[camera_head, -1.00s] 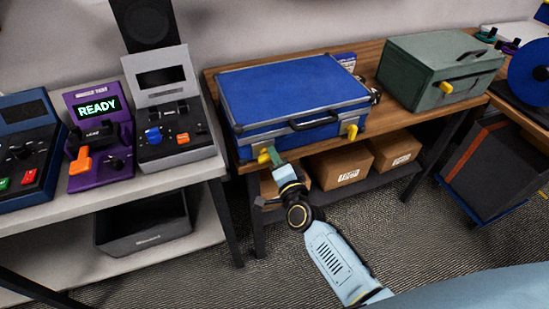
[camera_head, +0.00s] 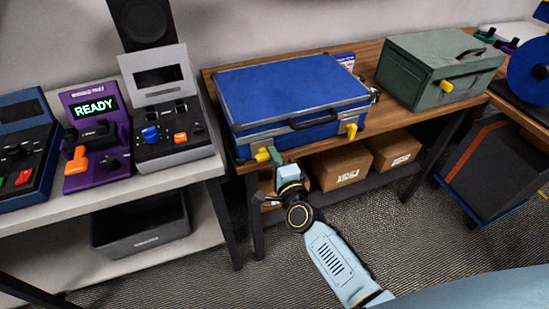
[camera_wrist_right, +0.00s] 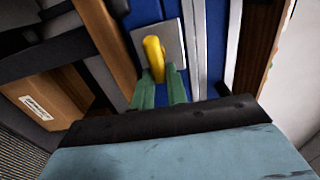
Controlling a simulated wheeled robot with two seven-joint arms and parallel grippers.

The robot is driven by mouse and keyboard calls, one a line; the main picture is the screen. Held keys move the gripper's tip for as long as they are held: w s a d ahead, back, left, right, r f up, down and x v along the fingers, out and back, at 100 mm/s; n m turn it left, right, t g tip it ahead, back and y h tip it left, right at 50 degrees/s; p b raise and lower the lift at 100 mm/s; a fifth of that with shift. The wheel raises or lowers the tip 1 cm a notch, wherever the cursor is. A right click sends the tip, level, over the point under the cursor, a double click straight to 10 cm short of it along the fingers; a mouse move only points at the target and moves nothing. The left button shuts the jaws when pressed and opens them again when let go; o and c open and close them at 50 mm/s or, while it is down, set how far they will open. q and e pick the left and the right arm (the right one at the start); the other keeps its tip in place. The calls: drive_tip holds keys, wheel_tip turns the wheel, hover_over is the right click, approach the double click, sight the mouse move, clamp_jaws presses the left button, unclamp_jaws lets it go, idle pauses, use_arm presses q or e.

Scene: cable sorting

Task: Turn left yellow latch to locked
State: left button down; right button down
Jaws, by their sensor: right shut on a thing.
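A blue case (camera_head: 290,90) with metal edges and a black handle lies closed on the wooden table. Its left yellow latch (camera_head: 262,156) is at the front left; the right yellow latch (camera_head: 351,131) is at the front right. My right gripper (camera_head: 275,154) reaches up from below to the left latch. In the right wrist view the yellow latch (camera_wrist_right: 154,58) stands on a metal plate, its lower end between the green fingers of my right gripper (camera_wrist_right: 161,88), which are shut on it. My left gripper is not in view.
A green box (camera_head: 437,70) with its own yellow latch stands to the right on the wooden table (camera_head: 375,50). Cardboard boxes (camera_head: 340,165) sit on the shelf below. Control consoles (camera_head: 97,135) stand on the grey table at left.

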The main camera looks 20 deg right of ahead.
drive_tip(key=c, duration=1.5)
unclamp_jaws()
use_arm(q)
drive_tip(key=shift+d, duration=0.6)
use_arm(e)
drive_tip(key=shift+o, duration=0.5)
drive_tip(key=shift+s, duration=0.1)
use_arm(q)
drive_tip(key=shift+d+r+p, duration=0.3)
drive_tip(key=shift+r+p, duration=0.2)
use_arm(e)
drive_tip(key=s, duration=1.3)
drive_tip(key=shift+d, duration=0.2)
drive_tip(key=shift+s+f, duration=0.1)
